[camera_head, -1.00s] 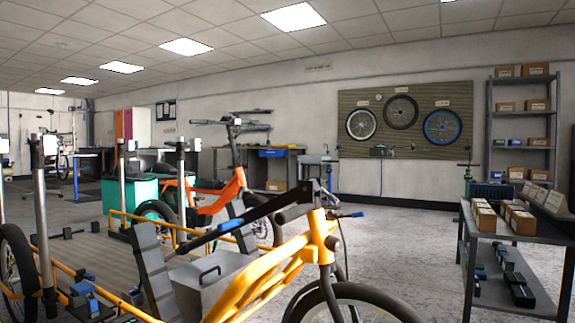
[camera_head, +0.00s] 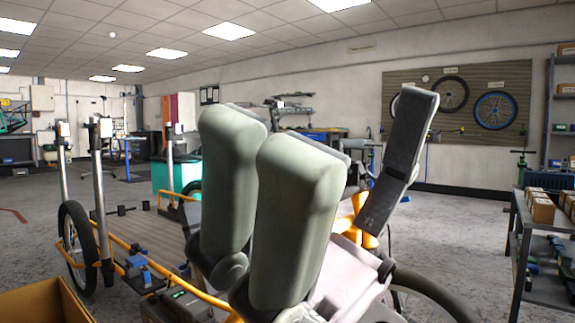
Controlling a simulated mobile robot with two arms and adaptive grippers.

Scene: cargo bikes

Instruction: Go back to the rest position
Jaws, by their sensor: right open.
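My right gripper (camera_head: 341,122) rises large and close in front of the camera, its fingers pointing up. Two thick pale grey-green fingers stand on the left, and one dark-padded finger tilts to the right. A wide gap lies between them; the gripper is open and empty. It hides much of the orange-yellow cargo bike (camera_head: 126,244) behind it; I cannot tell whether it touches the bike. My left gripper is not in view.
A grey shelf table (camera_head: 517,240) with cartons stands at the right. A wheel board (camera_head: 400,84) hangs on the back wall. Open floor (camera_head: 28,185) lies at the left.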

